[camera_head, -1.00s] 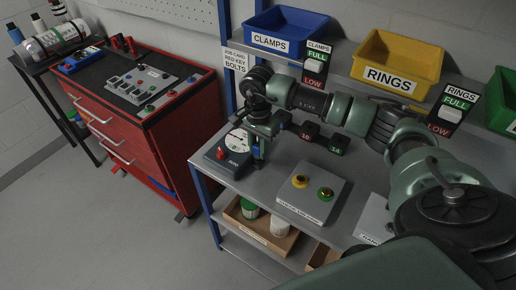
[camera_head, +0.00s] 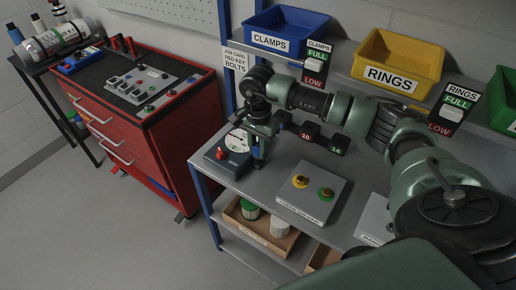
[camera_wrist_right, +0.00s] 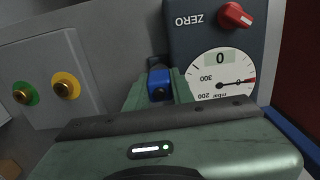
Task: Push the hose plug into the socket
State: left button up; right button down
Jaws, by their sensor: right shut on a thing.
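My right gripper (camera_head: 258,160) points down at the front of the metal shelf top, just right of a dark blue gauge box (camera_head: 230,166). In the right wrist view, the green fingers of the right gripper (camera_wrist_right: 159,92) are shut on a blue piece that looks like the hose plug (camera_wrist_right: 158,77). A dark part shows just beyond the blue piece, beside the gauge box (camera_wrist_right: 185,50); I cannot tell whether it is the socket or whether they are joined. The dial reads 0. My left gripper is not in view.
A light box (camera_head: 314,202) with yellow and green fittings sits right of the gripper. Small blocks marked 10 (camera_head: 309,132) and 14 (camera_head: 339,144) stand behind it. Blue (camera_head: 287,22) and yellow (camera_head: 397,56) bins are above. A red cabinet (camera_head: 150,130) stands left.

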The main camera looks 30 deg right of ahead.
jog(key=shift+f, duration=0.3)
jog(key=shift+s+f+b, duration=0.25)
jog(key=shift+b, duration=0.1)
jog(key=shift+r, duration=0.2)
jog(key=shift+w+r+p, duration=0.2)
jog(key=shift+r+p, duration=0.25)
jog(key=shift+r, duration=0.1)
jog(key=shift+r+p, duration=0.65)
jog(key=shift+r, duration=0.75)
